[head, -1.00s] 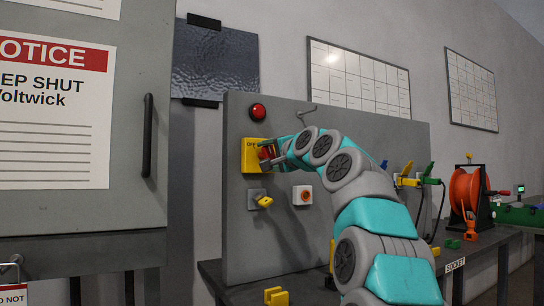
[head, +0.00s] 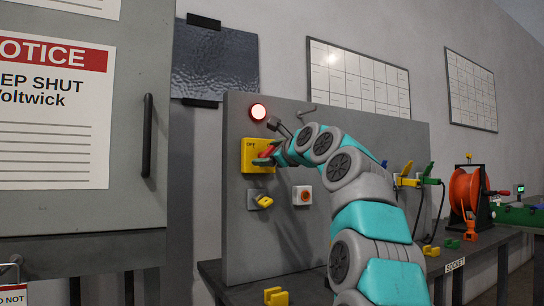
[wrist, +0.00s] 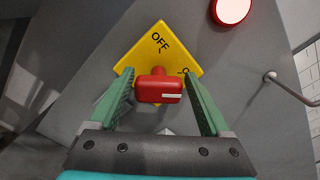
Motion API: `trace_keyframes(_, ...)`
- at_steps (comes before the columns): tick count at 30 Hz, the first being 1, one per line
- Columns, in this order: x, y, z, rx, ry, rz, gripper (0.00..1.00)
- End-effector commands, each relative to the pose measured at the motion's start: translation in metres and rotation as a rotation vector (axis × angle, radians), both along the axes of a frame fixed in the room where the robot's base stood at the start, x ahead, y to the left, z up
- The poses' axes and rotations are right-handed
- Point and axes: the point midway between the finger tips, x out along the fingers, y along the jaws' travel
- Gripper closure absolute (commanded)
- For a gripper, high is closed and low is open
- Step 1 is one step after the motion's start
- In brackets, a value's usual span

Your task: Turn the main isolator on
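The main isolator is a yellow plate (head: 248,166) on the grey panel, with a red handle (head: 267,152). In the wrist view the plate (wrist: 149,45) looks tilted, with OFF at its top and a second label at its right corner, partly hidden by a finger. The red handle (wrist: 158,90) lies across the picture between the fingers, with a white mark on its right part. My gripper (wrist: 160,80) is around the handle, with a narrow gap on each side. In the head view my gripper (head: 266,156) is at the handle. A round lamp (head: 258,112) above glows; it also shows in the wrist view (wrist: 231,10).
Below the isolator are a yellow-handled switch (head: 264,202) and a white box with an orange button (head: 303,195). A grey lever (wrist: 285,82) sticks out right of the isolator. An orange reel (head: 465,192) and coloured plugs (head: 408,180) are at the right.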

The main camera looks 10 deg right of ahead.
Motion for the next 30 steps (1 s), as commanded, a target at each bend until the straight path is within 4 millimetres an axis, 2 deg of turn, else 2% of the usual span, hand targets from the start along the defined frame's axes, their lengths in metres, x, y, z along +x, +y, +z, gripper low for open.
trace_keyframes(1,0.0,0.0,0.0,0.0,0.0,0.0,0.12)
trace_keyframes(4,0.0,0.0,0.0,-0.001,0.0,0.001,0.01)
trace_keyframes(5,0.0,0.0,0.0,-0.001,0.0,0.001,0.0)
trace_keyframes(13,-0.003,0.0,0.0,-0.001,0.001,0.001,0.0)
trace_keyframes(30,-0.052,-0.015,0.0,-0.002,0.002,0.002,0.0)
